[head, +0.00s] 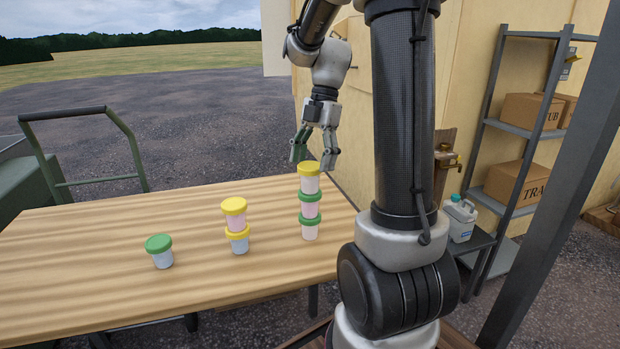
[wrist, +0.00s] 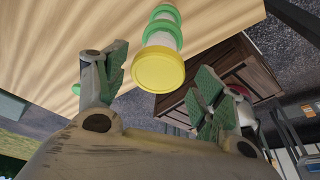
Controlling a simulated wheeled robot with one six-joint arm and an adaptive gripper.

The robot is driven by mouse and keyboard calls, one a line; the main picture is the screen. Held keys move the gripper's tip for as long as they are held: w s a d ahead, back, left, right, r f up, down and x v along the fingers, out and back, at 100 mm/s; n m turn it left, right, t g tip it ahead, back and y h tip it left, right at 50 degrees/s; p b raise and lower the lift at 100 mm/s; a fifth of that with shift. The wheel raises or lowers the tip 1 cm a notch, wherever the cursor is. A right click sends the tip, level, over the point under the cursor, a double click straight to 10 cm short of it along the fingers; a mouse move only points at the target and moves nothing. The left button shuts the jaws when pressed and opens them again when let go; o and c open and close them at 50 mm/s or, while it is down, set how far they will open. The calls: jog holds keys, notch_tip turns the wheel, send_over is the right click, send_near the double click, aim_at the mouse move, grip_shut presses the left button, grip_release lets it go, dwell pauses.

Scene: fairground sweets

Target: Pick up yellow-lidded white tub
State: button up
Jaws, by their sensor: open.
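Yellow-lidded white tubs stand in two stacks on the wooden table. In the right stack, a yellow-lidded tub (head: 309,178) sits on top of two green-lidded tubs (head: 310,212). In the middle stack, one yellow-lidded tub (head: 234,212) sits on another yellow-lidded tub (head: 238,240). A single green-lidded tub (head: 161,251) stands at the left. My gripper (head: 314,160) is open and empty, pointing down just above and behind the right stack. In the wrist view, that stack's yellow lid (wrist: 158,70) shows between the two open green-padded fingers (wrist: 160,85), apart from both.
The wooden table (head: 90,250) is bare at left and front. A green-framed cart (head: 65,150) is at the back left. A shelf with boxes (head: 510,180) and a low stand with a white jug (head: 460,218) are to the right. A cream wall rises behind.

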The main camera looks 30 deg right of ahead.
aim_at(307, 181)
jog(key=x, duration=0.6)
jog(key=shift+w+a, duration=0.1)
jog(key=shift+a, duration=0.05)
jog(key=shift+r, duration=0.1)
jog(key=shift+c, duration=0.2)
jog(key=c, duration=1)
